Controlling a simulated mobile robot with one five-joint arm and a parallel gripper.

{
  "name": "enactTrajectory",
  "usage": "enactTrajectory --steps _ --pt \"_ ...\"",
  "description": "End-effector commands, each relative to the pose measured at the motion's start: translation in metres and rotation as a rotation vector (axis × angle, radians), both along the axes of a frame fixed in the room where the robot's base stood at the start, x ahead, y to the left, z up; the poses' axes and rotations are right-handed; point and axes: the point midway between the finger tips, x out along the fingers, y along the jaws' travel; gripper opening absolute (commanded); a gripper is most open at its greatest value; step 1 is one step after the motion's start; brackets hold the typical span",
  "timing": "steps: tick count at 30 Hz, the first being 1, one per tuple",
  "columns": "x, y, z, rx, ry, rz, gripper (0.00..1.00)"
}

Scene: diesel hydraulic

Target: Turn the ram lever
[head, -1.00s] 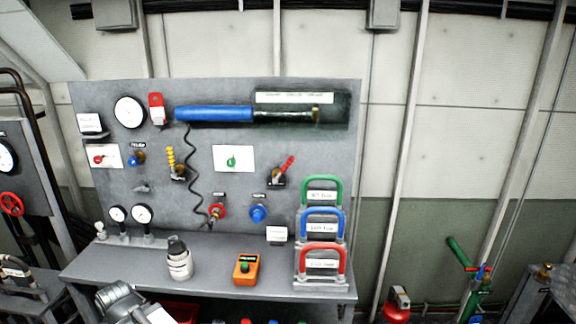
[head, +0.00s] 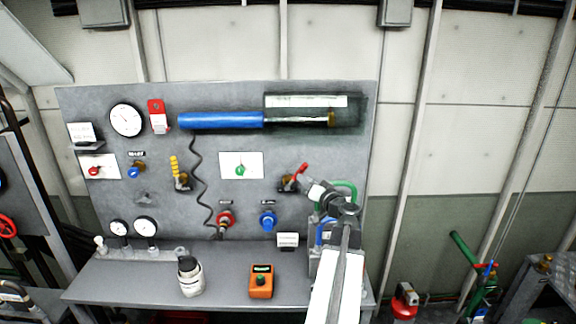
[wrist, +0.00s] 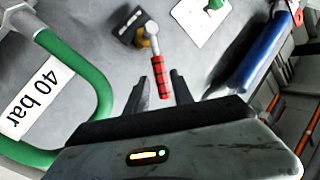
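A lever with a red ribbed handle (head: 301,172) is on the grey panel's right side, below the ram, its handle tilted up and right. In the wrist view the red handle (wrist: 159,75) points down the picture, its end between my fingers. My gripper (wrist: 160,82) is open around the handle, with a gap visible on each side. In the head view my gripper (head: 306,184) is close to the lever, its fingertips hard to make out. The ram (head: 222,120) is a blue cylinder with a thin rod. A second lever has a yellow handle (head: 175,167).
A green hoop (wrist: 93,75) labelled 40 bar is left of my gripper in the wrist view. My arm partly hides the coloured hoops in the head view. A bottle (head: 190,277) and an orange box (head: 261,282) stand on the bench (head: 120,277).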

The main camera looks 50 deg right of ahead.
Motion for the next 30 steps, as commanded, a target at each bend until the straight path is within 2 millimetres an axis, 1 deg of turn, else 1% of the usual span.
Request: enactTrajectory --steps 1,2,8,11,14,18,22,25,30 --pt "-0.007 -0.006 0.004 -0.003 -0.011 -0.016 0.29" --pt "-0.010 -0.008 0.005 -0.005 -0.014 -0.023 0.29" --pt "-0.006 -0.008 0.004 -0.004 -0.015 -0.020 0.29" --pt "0.002 -0.011 0.004 -0.005 -0.015 -0.018 0.29" --pt "0.016 -0.018 0.004 -0.004 -0.015 -0.015 0.29" --pt "0.041 -0.031 0.004 -0.003 -0.015 -0.015 0.29" --pt "0.059 -0.040 0.004 -0.003 -0.015 -0.016 0.29" --pt "0.064 -0.042 0.004 -0.003 -0.015 -0.016 0.29" --pt "0.063 -0.041 0.004 -0.003 -0.015 -0.016 0.29"
